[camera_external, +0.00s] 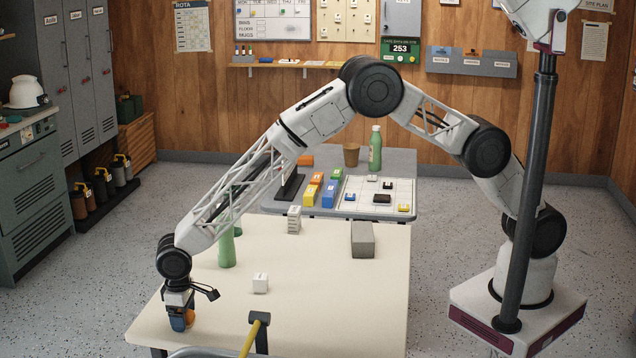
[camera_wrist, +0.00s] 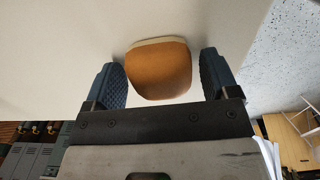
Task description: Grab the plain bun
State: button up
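The plain bun is a rounded golden-brown bun with a pale edge (camera_wrist: 159,70). It sits on the cream table near its front left corner, and part of it shows in the external view (camera_external: 189,319). My gripper (camera_wrist: 162,82) is down at table height with its two blue textured fingers on either side of the bun. A narrow gap shows between the bun and the right finger; the left finger is very close to it, and I cannot tell if it touches. In the external view my gripper (camera_external: 181,318) points straight down and hides much of the bun.
On the cream table (camera_external: 320,290) are a white block (camera_external: 260,283), a green bottle (camera_external: 227,248), a grey block (camera_external: 362,240) and a small striped stack (camera_external: 294,220). A yellow-handled hammer (camera_external: 254,335) is at the front edge. A grey table (camera_external: 400,160) stands behind.

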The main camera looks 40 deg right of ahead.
jog(key=c, duration=0.8)
jog(key=shift+r, duration=0.2)
jog(key=shift+r, duration=1.45)
jog(key=shift+s+d+r, duration=0.1)
jog(key=shift+d+r, duration=0.1)
jog(key=shift+d, duration=0.05)
jog(key=s+d, duration=0.2)
jog(key=d, duration=0.2)
jog(key=s+d+r, duration=0.1)
jog(key=s+d, duration=0.1)
jog(key=d, duration=0.3)
jog(key=s+d, duration=0.2)
jog(key=d, duration=0.3)
jog(key=shift+s+r, duration=0.15)
jog(key=shift+s, duration=0.1)
